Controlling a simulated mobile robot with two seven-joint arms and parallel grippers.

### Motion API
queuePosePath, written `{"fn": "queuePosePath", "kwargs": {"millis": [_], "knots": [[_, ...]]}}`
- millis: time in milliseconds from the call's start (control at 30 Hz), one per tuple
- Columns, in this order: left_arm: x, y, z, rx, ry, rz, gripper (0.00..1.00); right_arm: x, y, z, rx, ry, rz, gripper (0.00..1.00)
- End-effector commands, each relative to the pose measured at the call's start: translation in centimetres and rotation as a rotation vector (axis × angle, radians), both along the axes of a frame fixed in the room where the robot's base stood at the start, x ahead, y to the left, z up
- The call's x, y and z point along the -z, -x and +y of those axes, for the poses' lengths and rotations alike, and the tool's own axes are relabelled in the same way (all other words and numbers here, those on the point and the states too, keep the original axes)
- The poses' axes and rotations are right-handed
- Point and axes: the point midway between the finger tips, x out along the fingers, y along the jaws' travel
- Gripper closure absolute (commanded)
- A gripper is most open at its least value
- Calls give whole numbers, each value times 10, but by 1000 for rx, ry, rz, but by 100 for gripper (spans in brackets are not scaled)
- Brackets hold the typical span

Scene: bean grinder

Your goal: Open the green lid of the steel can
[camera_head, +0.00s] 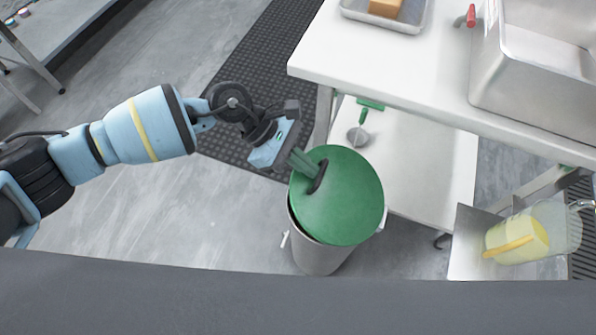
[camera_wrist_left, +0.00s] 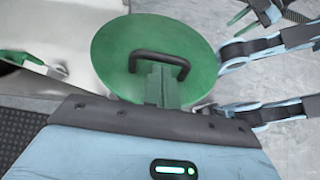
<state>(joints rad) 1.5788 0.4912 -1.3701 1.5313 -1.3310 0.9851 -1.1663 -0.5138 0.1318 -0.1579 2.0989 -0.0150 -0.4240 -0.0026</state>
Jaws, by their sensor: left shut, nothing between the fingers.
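The steel can (camera_head: 316,257) stands on the floor beside the white table. Its round green lid (camera_head: 345,205) sits over the top, offset and seemingly tilted, with some of the can's rim showing at the left. The lid also fills the upper middle of the left wrist view (camera_wrist_left: 115,60), with its black handle (camera_wrist_left: 182,62). My left gripper (camera_head: 304,162) comes in from the upper left with its green fingers shut and empty. The fingertips overlap the handle; I cannot tell whether they hook under it or only touch it.
The white table (camera_head: 400,60) with a lower shelf (camera_head: 425,160) stands close on the right. A green-handled scoop (camera_head: 359,133) lies on that shelf. A metal basin (camera_head: 545,75) and a tray (camera_head: 415,20) are on top. A yellow-filled pitcher (camera_head: 530,235) is at the right. Floor at the left is clear.

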Motion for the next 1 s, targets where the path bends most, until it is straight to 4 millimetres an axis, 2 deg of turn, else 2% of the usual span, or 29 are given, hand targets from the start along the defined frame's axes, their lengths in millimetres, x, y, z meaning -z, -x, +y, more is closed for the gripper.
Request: {"fn": "queuePosePath", "kwargs": {"millis": [33,100,500,767,1000], "knots": [[-18,0,-6,5,-31,-19,100,-17,-6,2,2,-5,-17,64],[-27,1,-11,5,-78,-34,100,-30,-9,3,6,-9,-28,64],[-71,15,-54,3,-358,-127,100,-81,-2,5,32,-22,-36,64],[-93,29,-96,4,-573,-196,100,-96,1,5,33,-20,-36,64],[-100,41,-128,1,-563,-183,100,-94,4,4,32,-19,-31,64]]}}
